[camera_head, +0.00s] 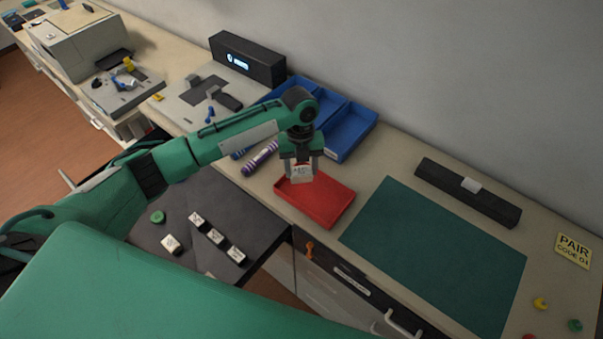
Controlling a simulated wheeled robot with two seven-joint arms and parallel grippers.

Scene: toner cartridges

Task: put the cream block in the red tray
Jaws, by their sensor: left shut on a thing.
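My left gripper (301,166) is above the back-left part of the red tray (330,205), pointing down. It is shut on a small cream block (302,174) with dark marks on its face. The block is over the tray; whether it touches the tray floor I cannot tell. The visible part of the tray is empty. Another cream block (171,244) lies on the dark surface at the lower left, near a row of dark blocks with pale tops (218,236). My right gripper is not in view.
Blue bins (350,135) stand behind the tray. A purple striped cylinder (260,158) lies to its left. A green mat (435,255) lies to the right, with a black bar (467,192) behind it. A green round piece (157,217) lies at the lower left.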

